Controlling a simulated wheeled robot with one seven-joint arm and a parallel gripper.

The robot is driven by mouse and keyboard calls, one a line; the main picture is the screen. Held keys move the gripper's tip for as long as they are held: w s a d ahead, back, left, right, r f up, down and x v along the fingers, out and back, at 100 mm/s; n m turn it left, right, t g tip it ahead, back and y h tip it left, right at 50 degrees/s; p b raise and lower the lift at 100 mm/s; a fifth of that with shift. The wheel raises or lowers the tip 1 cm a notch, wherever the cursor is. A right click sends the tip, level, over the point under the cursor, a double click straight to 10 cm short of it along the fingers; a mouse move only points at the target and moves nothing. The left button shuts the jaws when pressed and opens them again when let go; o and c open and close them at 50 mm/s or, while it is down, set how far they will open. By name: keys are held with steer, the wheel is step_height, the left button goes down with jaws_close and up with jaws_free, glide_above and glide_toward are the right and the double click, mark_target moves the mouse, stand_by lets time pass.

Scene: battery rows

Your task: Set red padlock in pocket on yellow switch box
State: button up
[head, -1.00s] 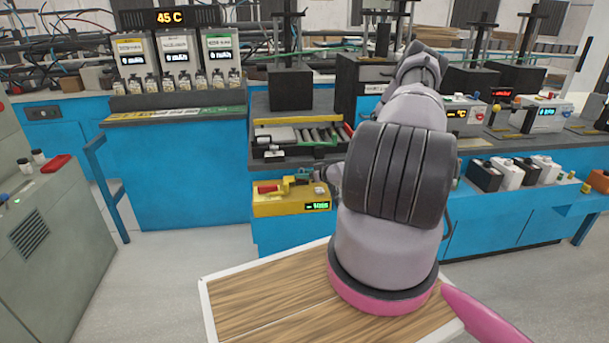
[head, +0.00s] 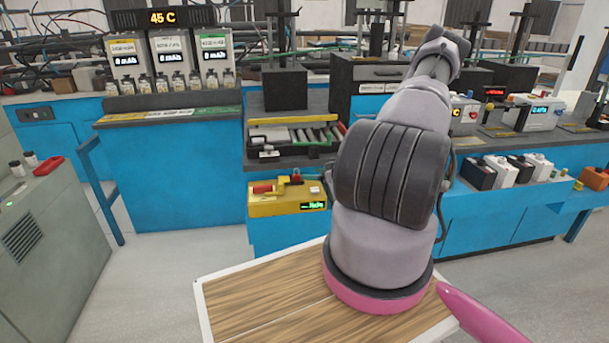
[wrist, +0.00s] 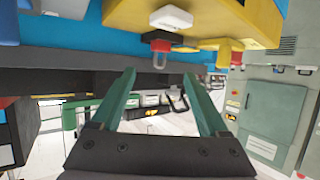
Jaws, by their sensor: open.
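The yellow switch box (head: 275,207) stands on the front of the blue bench in the head view, with a lit display. A red handle lies at its left. A small red piece, which looks like the red padlock (head: 296,178), is on its top towards the back. The wrist view is inverted: the yellow box (wrist: 250,15) is at the top, and the red padlock (wrist: 160,46) shows there with its grey shackle. My gripper (wrist: 163,75) is open and empty, its green fingers apart from the padlock. The pocket cannot be made out.
A case of cylinders (head: 295,137) sits behind the box. Black and white batteries (head: 505,171) stand to the right. A wooden-topped table (head: 260,290) is in front, beneath my arm. The grey cabinet (head: 45,230) is at left; floor shows between it and the bench.

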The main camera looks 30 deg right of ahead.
steer(key=shift+v, duration=1.85)
steer(key=shift+w+r, duration=0.2)
steer(key=shift+r, duration=0.1)
step_height(320, 180, up, 27)
steer(key=s+a+m+g+h, duration=0.2)
steer(key=a+g+h, duration=0.1)
steer(key=g+h, duration=0.25)
steer(key=s+a+r+m+y, duration=0.1)
steer(key=s+a+r+m, duration=0.1)
steer(key=s+a+r, duration=0.7)
steer(key=s+a+r+m+y, duration=0.2)
steer(key=s+a+r, duration=0.7)
steer(key=s, duration=0.6)
steer(key=shift+s+a+m, duration=0.35)
steer(key=shift+a+m, duration=0.1)
steer(key=shift+m, duration=0.35)
